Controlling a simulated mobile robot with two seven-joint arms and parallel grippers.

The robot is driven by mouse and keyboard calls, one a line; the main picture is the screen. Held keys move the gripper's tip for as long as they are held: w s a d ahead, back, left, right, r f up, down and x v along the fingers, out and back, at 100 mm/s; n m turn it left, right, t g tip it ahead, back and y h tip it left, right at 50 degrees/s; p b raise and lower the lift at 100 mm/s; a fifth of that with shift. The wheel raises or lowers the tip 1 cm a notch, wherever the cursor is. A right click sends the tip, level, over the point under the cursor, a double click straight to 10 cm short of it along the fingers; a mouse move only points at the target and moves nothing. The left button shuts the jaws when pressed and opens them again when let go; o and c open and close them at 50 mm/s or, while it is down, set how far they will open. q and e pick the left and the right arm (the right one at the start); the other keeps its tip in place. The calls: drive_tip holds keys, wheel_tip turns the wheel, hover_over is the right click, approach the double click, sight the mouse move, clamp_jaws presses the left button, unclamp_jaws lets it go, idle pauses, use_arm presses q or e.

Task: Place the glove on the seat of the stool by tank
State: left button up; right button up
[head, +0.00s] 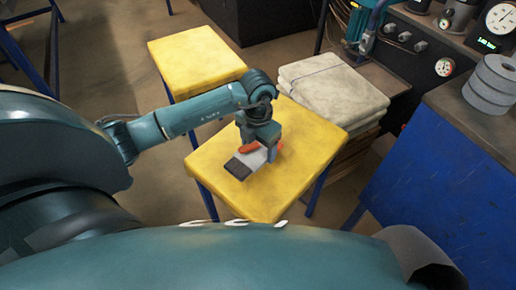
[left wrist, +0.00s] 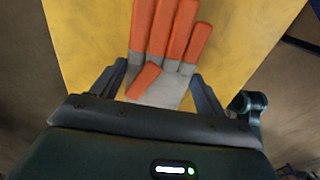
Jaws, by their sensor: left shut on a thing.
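The glove has orange fingers and a grey palm and shows in the left wrist view (left wrist: 172,45). In the head view the glove (head: 246,162) also shows a dark cuff. It lies flat over the near yellow stool seat (head: 225,192); I cannot tell whether it touches the seat. My left gripper (head: 262,152) points down over this seat and is shut on the glove, with its fingers (left wrist: 168,92) at either side of the palm. The gripper hides part of the glove. A second yellow stool (head: 195,60) stands behind to the left. My right gripper is out of view.
A stack of folded pale cloths (head: 333,88) stands right behind the near stool. A teal tank-like machine (head: 366,22) is at the back right. A blue cabinet (head: 425,165) bears a stack of grey discs (head: 490,88). Gauges line the dark panel. Bare seat surrounds the glove.

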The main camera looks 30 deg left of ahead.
use_arm(q)
drive_tip(key=shift+f, duration=0.7)
drive_tip(key=shift+f, duration=0.15)
drive_tip(key=o, duration=0.9)
drive_tip(key=shift+o, duration=0.2)
